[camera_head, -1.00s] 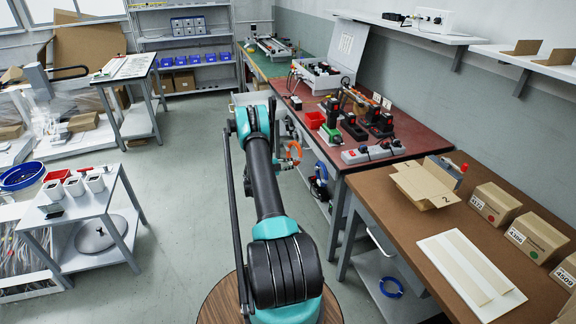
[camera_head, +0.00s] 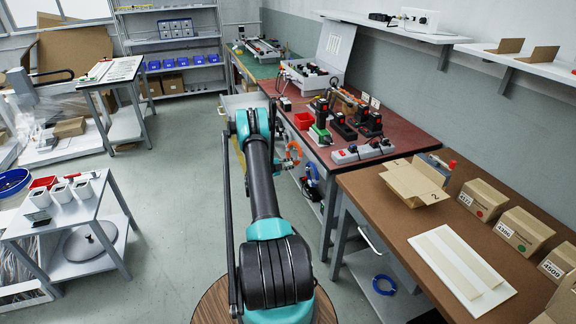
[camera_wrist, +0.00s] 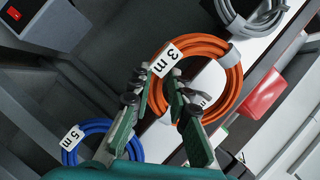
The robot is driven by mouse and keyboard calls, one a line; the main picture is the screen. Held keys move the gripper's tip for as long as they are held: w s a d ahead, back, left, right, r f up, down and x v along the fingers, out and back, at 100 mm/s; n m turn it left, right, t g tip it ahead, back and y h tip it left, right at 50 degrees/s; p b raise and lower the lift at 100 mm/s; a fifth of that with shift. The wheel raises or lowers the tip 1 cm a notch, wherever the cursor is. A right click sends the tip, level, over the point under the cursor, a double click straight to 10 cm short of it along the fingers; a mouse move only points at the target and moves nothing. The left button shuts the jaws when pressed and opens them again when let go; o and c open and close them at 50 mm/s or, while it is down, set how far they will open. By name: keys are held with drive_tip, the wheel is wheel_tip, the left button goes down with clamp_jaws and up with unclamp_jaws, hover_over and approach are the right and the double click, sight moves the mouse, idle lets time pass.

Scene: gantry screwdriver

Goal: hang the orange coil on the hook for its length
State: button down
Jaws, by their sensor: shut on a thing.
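The orange coil (camera_wrist: 228,62), with a white "3 m" tag, is in the wrist view, between and beyond the fingertips of my gripper (camera_wrist: 160,84). My gripper is shut on its near left side. In the head view the orange coil (camera_head: 293,154) shows at the end of my arm, beside the red-topped bench's front side; the fingers are hidden there. Behind the coil in the wrist view, a partly covered white label (camera_wrist: 203,98) ends in "m". A blue coil (camera_wrist: 88,132) tagged "5 m" is at lower left, a grey coil (camera_wrist: 243,18) at upper right. I cannot make out a hook.
The brown table (camera_head: 395,220) juts out to the right with boxes. Another blue coil (camera_head: 384,285) lies on its lower shelf. A grey cart (camera_head: 75,213) stands left; the floor between is clear.

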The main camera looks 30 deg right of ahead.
drive_tip(key=shift+s+d, duration=0.15)
drive_tip(key=shift+d, duration=0.35)
drive_tip(key=shift+s+d+f, duration=0.15)
drive_tip(key=shift+d+f, duration=0.45)
drive_tip(key=c, duration=1.4)
unclamp_jaws()
drive_tip(key=shift+o, duration=0.2)
drive_tip(key=v, duration=1.2)
